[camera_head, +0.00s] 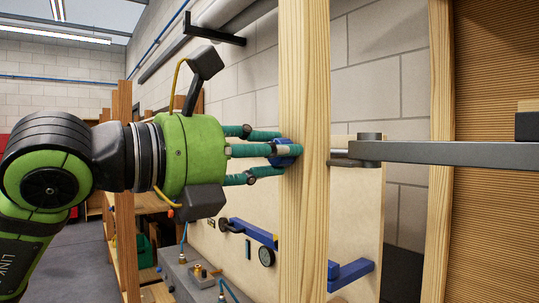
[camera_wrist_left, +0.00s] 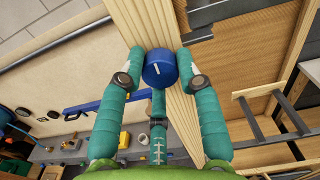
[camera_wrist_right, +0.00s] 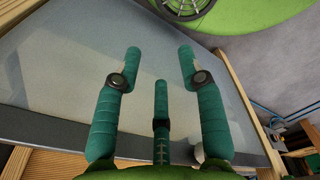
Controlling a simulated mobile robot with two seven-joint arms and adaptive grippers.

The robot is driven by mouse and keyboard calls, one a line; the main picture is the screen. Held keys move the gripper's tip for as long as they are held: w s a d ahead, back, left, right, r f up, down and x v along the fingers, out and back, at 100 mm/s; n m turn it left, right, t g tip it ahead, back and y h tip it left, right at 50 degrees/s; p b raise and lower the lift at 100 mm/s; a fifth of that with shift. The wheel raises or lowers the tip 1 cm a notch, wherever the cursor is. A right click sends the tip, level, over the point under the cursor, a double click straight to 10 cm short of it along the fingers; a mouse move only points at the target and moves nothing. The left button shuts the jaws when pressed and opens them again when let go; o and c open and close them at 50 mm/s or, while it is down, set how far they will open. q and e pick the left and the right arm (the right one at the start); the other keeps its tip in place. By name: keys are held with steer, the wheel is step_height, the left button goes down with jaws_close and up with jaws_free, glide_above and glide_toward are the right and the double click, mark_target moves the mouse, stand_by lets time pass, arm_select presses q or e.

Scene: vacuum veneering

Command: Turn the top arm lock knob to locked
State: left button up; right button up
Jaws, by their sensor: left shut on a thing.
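The blue lock knob (camera_head: 284,152) sits on the left face of an upright wooden post (camera_head: 303,60). In the left wrist view the round blue knob (camera_wrist_left: 160,68) shows a short white mark on its face. My left gripper (camera_head: 272,151) comes in from the left with its teal fingers shut around the knob; its fingers also flank the knob in the left wrist view. A grey metal arm (camera_head: 450,153) with a round pivot extends right from behind the post. My right gripper (camera_wrist_right: 160,52) shows only in the right wrist view, open and empty above a grey surface.
A pale panel (camera_head: 345,215) with blue bars (camera_head: 350,274) is behind the post. A second wooden upright (camera_head: 441,80) and a ribbed brown board (camera_head: 497,75) stand at the right. A grey bench (camera_head: 185,280) with small fittings lies below my left gripper.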

arm_select(q)
steer(key=m+b, duration=0.4)
steer(key=m, duration=1.3)
steer(key=shift+f+b, duration=0.15)
steer(key=shift+b, duration=0.15)
steer(key=shift+m, duration=0.3)
steer(key=o, duration=1.1)
steer(key=shift+w, duration=0.1)
steer(key=shift+o, duration=0.2)
steer(key=v, duration=1.2)
